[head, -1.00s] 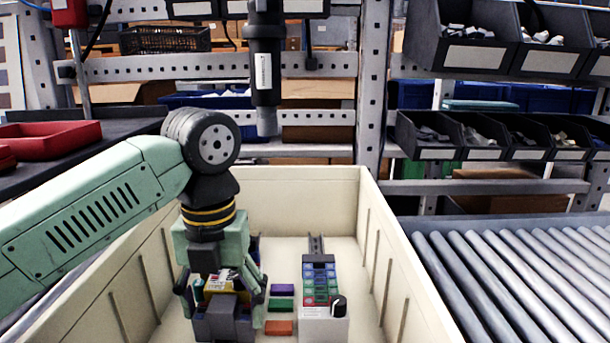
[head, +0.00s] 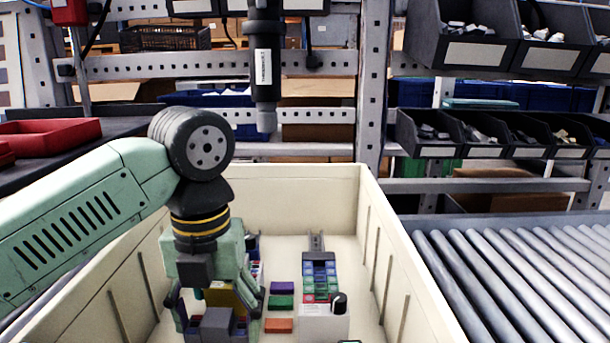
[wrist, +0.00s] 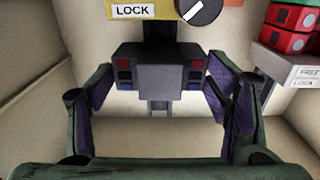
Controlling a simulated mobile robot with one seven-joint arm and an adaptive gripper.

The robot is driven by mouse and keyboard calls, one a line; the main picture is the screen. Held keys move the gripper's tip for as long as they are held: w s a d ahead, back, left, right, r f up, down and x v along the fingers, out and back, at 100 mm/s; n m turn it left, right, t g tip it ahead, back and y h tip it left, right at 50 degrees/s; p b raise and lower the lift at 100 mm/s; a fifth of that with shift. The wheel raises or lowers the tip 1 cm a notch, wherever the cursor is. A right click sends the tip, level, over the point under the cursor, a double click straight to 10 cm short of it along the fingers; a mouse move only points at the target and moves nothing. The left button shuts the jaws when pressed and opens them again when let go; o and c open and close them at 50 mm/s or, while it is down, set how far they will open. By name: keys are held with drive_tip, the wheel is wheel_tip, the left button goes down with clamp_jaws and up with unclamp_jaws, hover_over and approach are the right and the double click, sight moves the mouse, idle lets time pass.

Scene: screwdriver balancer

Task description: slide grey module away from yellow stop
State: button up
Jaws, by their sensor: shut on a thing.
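The grey module (wrist: 160,78) sits between the fingers of my gripper (wrist: 160,88) in the wrist view, with red and blue patches on its dark side pieces. My gripper is shut on it from both sides. A grey rail (wrist: 158,106) shows just below the module. A yellow LOCK label (wrist: 132,11) and a dark knob (wrist: 200,9) lie above it at the top edge. In the head view the grey module (head: 217,325) is low in the bin, and a yellow part (head: 224,297) shows behind it, partly hidden by my gripper (head: 217,322). Contact between them cannot be told.
A cream bin (head: 385,262) surrounds the work. To the right stand purple (head: 282,287), green (head: 280,302) and orange (head: 278,325) blocks, then a second rail unit with coloured modules (head: 320,275) and a knob (head: 339,302). A roller conveyor (head: 510,275) lies outside.

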drive_tip(key=shift+s, duration=1.3)
idle(3.5)
drive_tip(key=o, duration=1.2)
drive_tip(key=shift+o, duration=0.2)
drive_tip(key=shift+w+r, duration=0.1)
drive_tip(key=shift+r, duration=0.05)
drive_tip(key=shift+r+p, duration=0.5)
drive_tip(key=shift+r, duration=0.35)
wheel_tip(320, 180, up, 12)
drive_tip(key=p, duration=0.9)
drive_tip(key=shift+w, duration=0.35)
